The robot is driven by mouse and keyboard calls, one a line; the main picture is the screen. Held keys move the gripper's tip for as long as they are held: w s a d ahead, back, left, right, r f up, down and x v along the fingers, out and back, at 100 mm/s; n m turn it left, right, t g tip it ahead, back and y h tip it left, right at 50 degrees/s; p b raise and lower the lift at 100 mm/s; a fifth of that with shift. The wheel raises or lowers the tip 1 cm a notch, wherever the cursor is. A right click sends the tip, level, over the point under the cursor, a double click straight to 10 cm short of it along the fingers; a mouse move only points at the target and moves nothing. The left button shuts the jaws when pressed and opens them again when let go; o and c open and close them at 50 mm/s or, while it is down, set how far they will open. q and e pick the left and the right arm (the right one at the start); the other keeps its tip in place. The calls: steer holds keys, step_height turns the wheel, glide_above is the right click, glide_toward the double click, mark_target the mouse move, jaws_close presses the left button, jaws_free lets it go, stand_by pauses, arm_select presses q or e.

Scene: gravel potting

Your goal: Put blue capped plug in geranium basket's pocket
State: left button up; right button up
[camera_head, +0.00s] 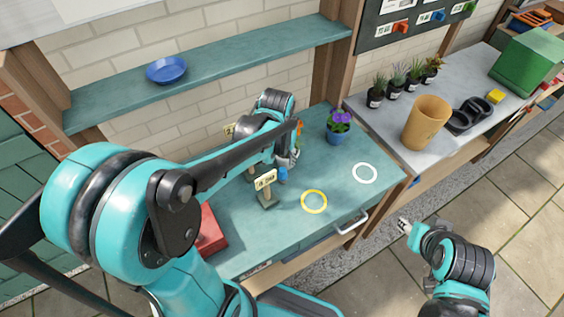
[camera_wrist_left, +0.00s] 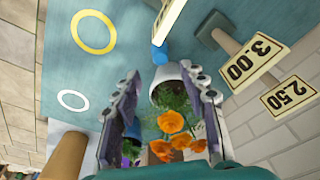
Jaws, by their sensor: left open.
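A small blue piece, which may be the blue capped plug, shows on the bench in the head view (camera_head: 283,174) beside a price sign. It also shows in the left wrist view (camera_wrist_left: 159,54), just past my fingertips. My left gripper (camera_head: 288,160) is open above the bench; its fingers also show in the wrist view (camera_wrist_left: 160,72). A white pot (camera_wrist_left: 168,75) with orange flowers (camera_wrist_left: 173,137) shows between and beyond the fingers. I cannot make out a geranium basket or its pocket for certain. My right gripper (camera_head: 404,225) hangs off the bench front; its opening is unclear.
Price signs (camera_head: 265,181) stand near my left gripper. A blue pot (camera_head: 339,135) with purple flowers stands at the bench's right back. A yellow ring (camera_head: 314,212) and white ring (camera_head: 375,174) mark clear bench. A tan pot (camera_head: 426,124) stands on the grey counter.

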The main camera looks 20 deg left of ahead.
arm_select(q)
steer(key=s+d+r+m+t, duration=0.1)
steer(key=s+d+r+t, duration=0.1)
steer(key=s+r+t, duration=0.3)
steer(key=s+r, duration=0.3)
steer(key=s, duration=0.3)
steer(key=shift+s+d+p, duration=0.15)
steer(key=shift+d+p, duration=0.05)
steer(key=shift+p, duration=0.1)
steer(key=shift+s+f, duration=0.1)
steer(key=shift+c, duration=1.2)
steer(key=n+g+h+p, duration=0.3)
steer(key=n+g+h, duration=0.1)
steer(key=n, duration=2.2)
glide_above(281, 170)
steer(key=s+a, duration=0.3)
step_height(281, 170, down, 6)
steer(key=shift+y, duration=0.3)
steer(key=x, duration=0.2)
steer(key=b+x, duration=0.1)
steer(key=x, duration=0.3)
steer(key=shift+w+f+b, duration=0.2)
steer(key=shift+w+b, duration=0.15)
steer(key=shift+b, duration=0.05)
steer(key=b+x, duration=0.1)
steer(key=x, duration=0.4)
steer(key=shift+s+f+b, duration=0.15)
steer(key=shift+b, duration=0.25)
